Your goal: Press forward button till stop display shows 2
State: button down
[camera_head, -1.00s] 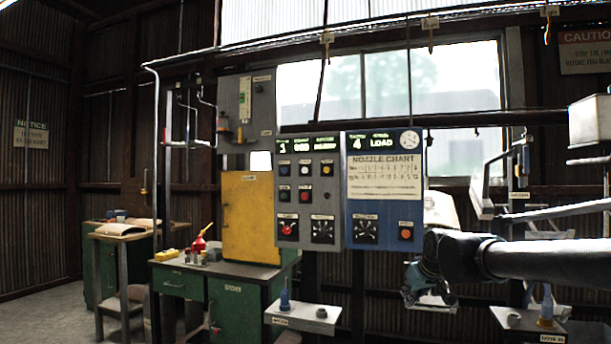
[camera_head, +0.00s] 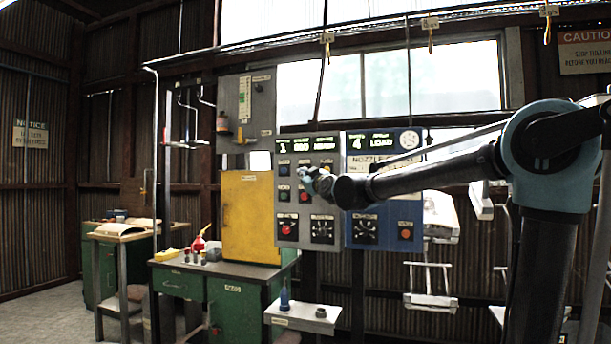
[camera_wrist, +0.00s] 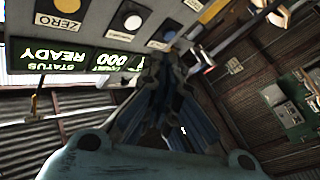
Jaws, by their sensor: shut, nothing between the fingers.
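The grey control panel (camera_head: 309,205) stands in the middle of the head view, with several round buttons. Its stop display (camera_head: 283,143) reads 1 at the left of the top strip. In the wrist view the panel appears upside down, its display strip (camera_wrist: 80,58) reading 000 and READY. A yellow ZERO button (camera_wrist: 68,5), a white button (camera_wrist: 133,20) and a blue button (camera_wrist: 168,35) show there. My gripper (camera_head: 308,174) is shut and empty, in front of the top button row. Its fingertips (camera_wrist: 163,65) are near the blue button; contact cannot be told.
A blue panel (camera_head: 362,205) with a nozzle chart adjoins on the right, partly behind my arm. A small shelf (camera_head: 302,318) with a blue bottle sits below. A yellow cabinet (camera_head: 248,218) and green workbench (camera_head: 235,300) stand left. White hangers (camera_head: 430,298) hang at right.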

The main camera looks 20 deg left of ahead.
jog(key=shift+t+y, duration=0.3)
jog(key=shift+y, duration=0.2)
jog(key=a+r, duration=0.3)
jog(key=shift+s+a, duration=0.25)
jog(key=shift+a, duration=0.1)
jog(key=shift+w, duration=0.1)
jog(key=w, duration=0.8)
jog(key=shift+w+d, duration=0.3)
jog(key=shift+d, duration=0.1)
jog(key=shift+w, duration=0.15)
dwell(0.6)
jog(key=shift+w, duration=0.2)
